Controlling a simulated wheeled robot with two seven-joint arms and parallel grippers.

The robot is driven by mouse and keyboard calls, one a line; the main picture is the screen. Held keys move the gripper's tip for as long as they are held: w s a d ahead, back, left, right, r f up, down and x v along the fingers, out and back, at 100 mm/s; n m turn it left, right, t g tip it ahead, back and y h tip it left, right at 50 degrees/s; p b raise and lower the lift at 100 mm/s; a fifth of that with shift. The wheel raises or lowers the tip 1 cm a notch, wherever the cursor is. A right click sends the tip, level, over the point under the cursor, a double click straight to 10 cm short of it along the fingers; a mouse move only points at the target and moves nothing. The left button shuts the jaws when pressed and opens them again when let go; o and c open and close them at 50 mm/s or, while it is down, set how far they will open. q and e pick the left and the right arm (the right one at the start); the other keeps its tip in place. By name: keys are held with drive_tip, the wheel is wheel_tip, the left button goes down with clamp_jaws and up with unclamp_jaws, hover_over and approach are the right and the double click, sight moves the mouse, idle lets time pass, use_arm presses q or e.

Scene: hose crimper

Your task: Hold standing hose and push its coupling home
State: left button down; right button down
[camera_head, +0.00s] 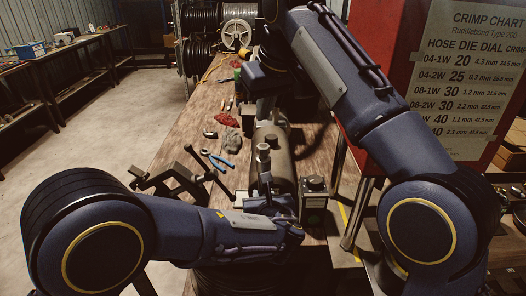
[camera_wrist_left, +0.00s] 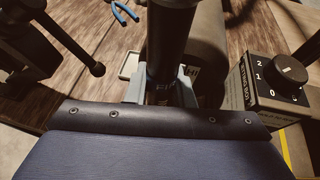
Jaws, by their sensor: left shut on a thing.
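The black hose (camera_wrist_left: 168,40) stands upright in the left wrist view, and its top runs out of that picture. In the head view the standing hose (camera_head: 265,178) is a short dark post with a metal-looking piece, seemingly the coupling (camera_head: 263,152), at its top. How far the coupling sits on the hose is too small to tell. My left gripper (camera_wrist_left: 162,90) is shut around the lower visible part of the hose; it also shows in the head view (camera_head: 267,203). My right gripper (camera_head: 264,100) is above and behind the hose, apart from it; its fingers are too dark to read.
A grey cylindrical body (camera_head: 280,160) lies close behind the hose. A dial box (camera_head: 314,190) stands to its right, and a black clamp frame (camera_head: 170,178) to its left. Blue pliers (camera_head: 218,162) and a red rag (camera_head: 226,119) lie on the wooden bench (camera_head: 190,132). A red cabinet (camera_head: 380,140) stands right.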

use_arm(q)
drive_tip(key=c, duration=1.2)
unclamp_jaws()
drive_tip(key=shift+o, duration=0.2)
